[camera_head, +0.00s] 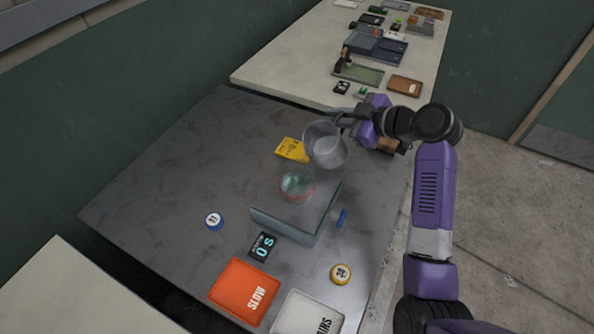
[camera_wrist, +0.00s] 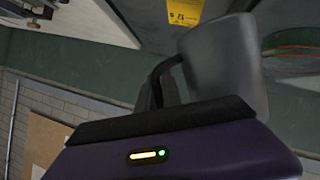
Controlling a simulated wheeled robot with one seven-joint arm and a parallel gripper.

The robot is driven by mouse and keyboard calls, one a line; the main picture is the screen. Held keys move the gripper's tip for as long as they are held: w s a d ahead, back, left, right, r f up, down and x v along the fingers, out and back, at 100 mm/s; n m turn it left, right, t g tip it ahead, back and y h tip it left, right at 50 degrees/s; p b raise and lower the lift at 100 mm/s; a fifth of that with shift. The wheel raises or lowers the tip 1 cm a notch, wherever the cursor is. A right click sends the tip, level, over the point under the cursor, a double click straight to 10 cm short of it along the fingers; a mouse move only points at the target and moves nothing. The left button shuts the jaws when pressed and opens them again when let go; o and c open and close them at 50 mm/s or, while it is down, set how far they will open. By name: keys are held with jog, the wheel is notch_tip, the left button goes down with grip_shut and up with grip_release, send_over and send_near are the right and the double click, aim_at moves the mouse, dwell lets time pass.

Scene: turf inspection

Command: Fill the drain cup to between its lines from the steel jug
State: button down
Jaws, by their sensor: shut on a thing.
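The steel jug (camera_head: 325,147) is held by my gripper (camera_head: 345,120) above the grey table, tilted, with its open mouth facing the head camera. In the wrist view the jug (camera_wrist: 222,65) fills the middle right, with its dark handle at my gripper (camera_wrist: 165,85). The clear drain cup (camera_head: 297,186) stands on the table just below and left of the jug, with reddish and greenish rings on it. Part of its rim shows at the right of the wrist view (camera_wrist: 290,50). The cup's liquid level cannot be read, and no stream is clearly visible.
A clear-walled grey tray or stand (camera_head: 290,226) is close by the cup. The left table area is clear.

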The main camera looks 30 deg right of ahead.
jog(key=w+d+f+m+y+b, duration=0.1)
jog(key=d+f+m+y+b, duration=0.1)
jog(key=d+f+m, duration=0.1)
jog(key=shift+w+d+f+m+g+y+b, duration=0.2)
jog(key=shift+d+f+m+g+y+b, duration=0.15)
jog(key=shift+f, duration=0.55)
jog(key=shift+a, duration=0.1)
dwell(1.8)
